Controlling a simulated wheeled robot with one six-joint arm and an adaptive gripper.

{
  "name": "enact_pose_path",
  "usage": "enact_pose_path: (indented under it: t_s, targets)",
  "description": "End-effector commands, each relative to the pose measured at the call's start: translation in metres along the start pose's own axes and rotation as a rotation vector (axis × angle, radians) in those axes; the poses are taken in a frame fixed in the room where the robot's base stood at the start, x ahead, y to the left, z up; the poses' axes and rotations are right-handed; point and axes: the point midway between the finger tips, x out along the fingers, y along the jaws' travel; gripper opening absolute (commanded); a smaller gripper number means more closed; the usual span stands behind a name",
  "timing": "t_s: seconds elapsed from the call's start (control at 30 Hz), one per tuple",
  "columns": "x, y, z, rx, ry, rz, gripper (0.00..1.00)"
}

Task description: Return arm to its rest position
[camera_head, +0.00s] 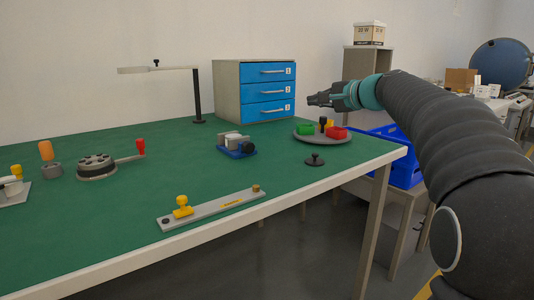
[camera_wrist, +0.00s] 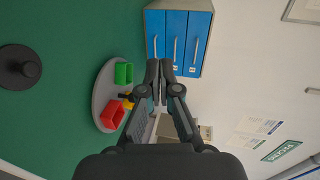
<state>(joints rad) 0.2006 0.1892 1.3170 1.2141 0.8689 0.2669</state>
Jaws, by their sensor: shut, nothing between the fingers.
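My arm reaches in from the right of the head view, over the table's right end. My gripper (camera_head: 314,100) is shut and empty, held in the air above the round grey tray (camera_head: 318,139). In the wrist view my gripper (camera_wrist: 160,66) shows its two fingers together, pointing toward the blue drawer cabinet (camera_wrist: 179,42). The tray bears a green bin (camera_head: 305,129), a red bin (camera_head: 336,133) and a small black and yellow item between them, partly hidden in the wrist view.
The green table (camera_head: 130,220) holds a blue vise (camera_head: 237,147), a grey bar with a yellow knob (camera_head: 212,207), a dial with a red handle (camera_head: 97,166), a lamp arm (camera_head: 197,95) and a black knob (camera_head: 315,160). A blue crate (camera_head: 405,172) stands beyond the right edge.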

Motion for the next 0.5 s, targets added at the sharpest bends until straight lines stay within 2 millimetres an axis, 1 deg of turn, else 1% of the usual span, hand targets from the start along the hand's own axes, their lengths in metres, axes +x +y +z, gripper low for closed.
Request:
enact_pose_path:
  t_s: [0.27, 0.37, 0.5]
  targets:
    - [-0.017, 0.020, 0.027, -0.075, -0.002, 0.087, 0.00]
    - [-0.025, 0.031, 0.041, -0.113, -0.005, 0.128, 0.00]
    - [-0.042, 0.051, 0.063, -0.178, -0.012, 0.201, 0.00]
